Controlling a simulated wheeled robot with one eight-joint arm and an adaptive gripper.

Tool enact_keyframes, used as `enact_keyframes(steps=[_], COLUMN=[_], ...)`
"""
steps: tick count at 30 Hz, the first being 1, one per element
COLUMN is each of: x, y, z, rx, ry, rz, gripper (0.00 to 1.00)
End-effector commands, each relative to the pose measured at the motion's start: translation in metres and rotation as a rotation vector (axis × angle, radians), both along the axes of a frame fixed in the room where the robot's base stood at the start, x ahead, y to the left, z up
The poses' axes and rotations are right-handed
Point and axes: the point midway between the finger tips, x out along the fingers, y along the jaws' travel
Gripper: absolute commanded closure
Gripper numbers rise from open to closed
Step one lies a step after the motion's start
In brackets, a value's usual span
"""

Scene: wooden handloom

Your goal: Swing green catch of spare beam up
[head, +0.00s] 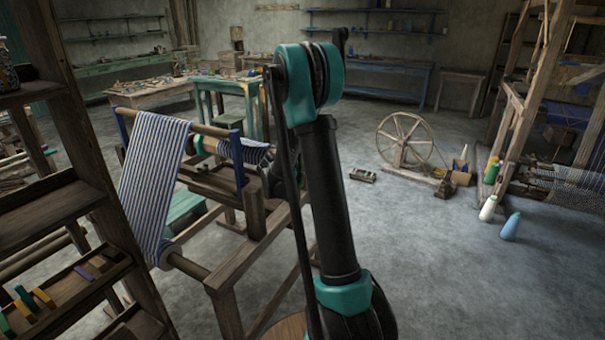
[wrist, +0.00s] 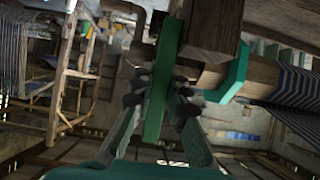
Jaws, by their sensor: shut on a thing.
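The green catch (wrist: 165,62) is a long flat green bar in the wrist view, running up and down the picture between my fingertips. My gripper (wrist: 160,92) is shut on it, with dark pads on both sides. To its right, a wooden beam (wrist: 255,74) with blue-and-white striped cloth (wrist: 298,92) passes a second green piece (wrist: 233,78) by a wooden post (wrist: 213,25). I cannot tell whether the two green pieces are joined. In the head view my arm covers the gripper, and the catch cannot be made out.
A wooden frame (head: 222,292) with blue posts and hanging striped cloth (head: 153,180) stands left of my arm. A shelf (head: 48,215) is close at far left. A spinning wheel (head: 405,140) and cones (head: 511,227) stand at right. The floor (head: 460,280) at front right is clear.

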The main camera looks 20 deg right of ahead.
Motion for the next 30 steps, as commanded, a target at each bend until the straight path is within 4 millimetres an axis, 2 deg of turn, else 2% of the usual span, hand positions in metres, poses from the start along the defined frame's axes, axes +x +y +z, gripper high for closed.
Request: enact_keyframes(steps=[18,19,23,30], x=[-0.0015,-0.0015,-0.0015,-0.0015], y=[0.0017,0.0017,0.0017,0.0015], z=[0.0,0.0,0.0,0.0], rx=[-0.029,-0.029,-0.029,-0.028], ry=[-0.028,-0.028,-0.028,-0.027], rz=[-0.001,-0.001,-0.001,-0.001], gripper=[1.0,0.82,0.66,0.64])
